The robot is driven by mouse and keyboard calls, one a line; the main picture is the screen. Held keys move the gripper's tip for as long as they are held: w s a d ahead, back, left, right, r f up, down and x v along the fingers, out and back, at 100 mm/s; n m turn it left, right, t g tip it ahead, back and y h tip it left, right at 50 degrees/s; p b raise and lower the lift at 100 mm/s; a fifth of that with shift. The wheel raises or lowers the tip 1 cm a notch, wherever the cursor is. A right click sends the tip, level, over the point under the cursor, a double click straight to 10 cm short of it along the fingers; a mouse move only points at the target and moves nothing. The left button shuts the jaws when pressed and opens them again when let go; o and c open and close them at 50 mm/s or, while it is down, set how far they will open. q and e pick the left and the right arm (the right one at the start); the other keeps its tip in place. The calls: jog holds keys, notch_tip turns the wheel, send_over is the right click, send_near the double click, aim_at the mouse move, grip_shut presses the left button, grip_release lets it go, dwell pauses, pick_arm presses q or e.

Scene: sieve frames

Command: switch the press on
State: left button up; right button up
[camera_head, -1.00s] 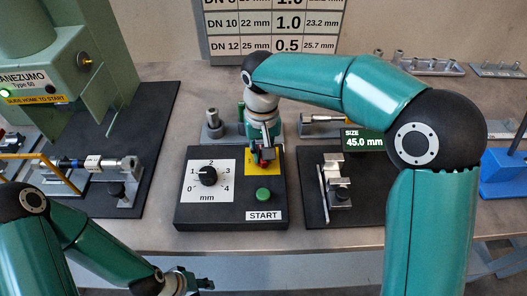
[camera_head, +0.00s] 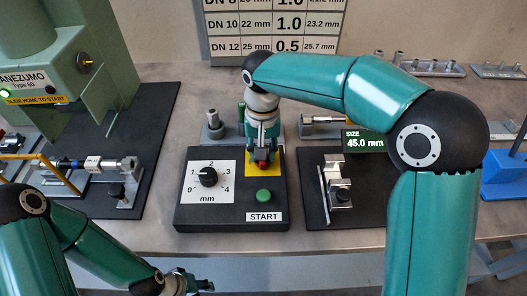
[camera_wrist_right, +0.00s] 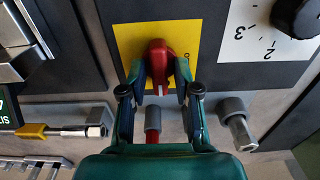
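The red rotary switch (camera_wrist_right: 158,62) sits on a yellow plate (camera_wrist_right: 125,45) of the black control box (camera_head: 190,215). In the wrist view its handle lies along the picture's vertical, and a small mark shows on the plate beside it. My right gripper (camera_wrist_right: 159,88) reaches down at the switch, one finger on each side of the handle's lower end, with visible gaps. In the head view the right gripper (camera_head: 262,150) partly hides the switch. My left gripper (camera_head: 196,283) is low at the front edge, empty, its fingers apart.
The box also carries a dial (camera_head: 208,177) marked in mm and a green START button (camera_head: 264,196). Behind the switch stand metal posts (camera_head: 213,127). The green press (camera_head: 75,60) is at left, and a size display (camera_head: 364,142) reads 45.0 mm at right.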

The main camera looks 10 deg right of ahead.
jog(key=shift+o, duration=0.2)
notch_tip(320, 180, up, 12)
dwell(0.6)
jog(key=shift+f, duration=0.1)
dwell(0.3)
